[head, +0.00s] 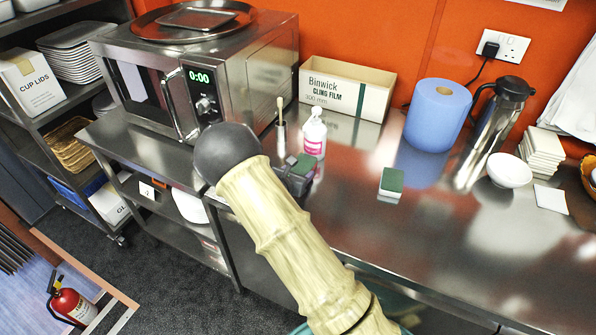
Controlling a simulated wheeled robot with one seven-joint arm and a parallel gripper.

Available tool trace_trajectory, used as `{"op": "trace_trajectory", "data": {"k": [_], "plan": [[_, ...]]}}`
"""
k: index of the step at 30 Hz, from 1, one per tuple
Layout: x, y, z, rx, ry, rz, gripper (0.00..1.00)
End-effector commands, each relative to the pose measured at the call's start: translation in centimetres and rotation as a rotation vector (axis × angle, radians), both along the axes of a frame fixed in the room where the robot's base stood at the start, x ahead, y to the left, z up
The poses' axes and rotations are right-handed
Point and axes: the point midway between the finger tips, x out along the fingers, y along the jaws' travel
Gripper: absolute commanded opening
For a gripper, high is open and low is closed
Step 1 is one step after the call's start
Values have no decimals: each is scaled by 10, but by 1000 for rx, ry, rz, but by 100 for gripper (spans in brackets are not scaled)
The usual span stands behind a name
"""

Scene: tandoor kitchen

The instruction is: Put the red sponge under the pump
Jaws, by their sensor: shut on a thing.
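My gripper (300,177) is dark grey and partly hidden behind my arm, low over the steel counter. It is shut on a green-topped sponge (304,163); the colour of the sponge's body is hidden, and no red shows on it. A white bottle with a pink label (314,137) and a narrow top, seemingly the pump, stands upright just behind the gripper. I cannot tell whether the held sponge touches the bottle or counter. Another green-topped sponge with a pale body (391,183) lies on the counter to the right.
A steel oven (262,77) stands at the left, with a small upright brush (281,132) beside it. A cling film box (345,92), blue paper roll (437,115), steel jug (490,125) and white bowl (508,170) line the back and right. The counter's front middle (420,235) is clear.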

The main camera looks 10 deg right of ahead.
Motion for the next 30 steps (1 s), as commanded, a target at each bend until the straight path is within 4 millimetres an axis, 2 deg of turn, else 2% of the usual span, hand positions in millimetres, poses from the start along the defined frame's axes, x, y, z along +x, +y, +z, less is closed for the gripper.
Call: {"op": "trace_trajectory", "data": {"k": [9, 10, 13, 25, 30], "plan": [[0, 0, -3, 0, -1, 0, 37], [0, 0, -2, 0, -1, 0, 62], [0, 0, -2, 0, -1, 0, 80], [-1, 1, 2, 0, -1, 0, 80], [-17, 13, 9, 1, -2, -1, 80]]}}
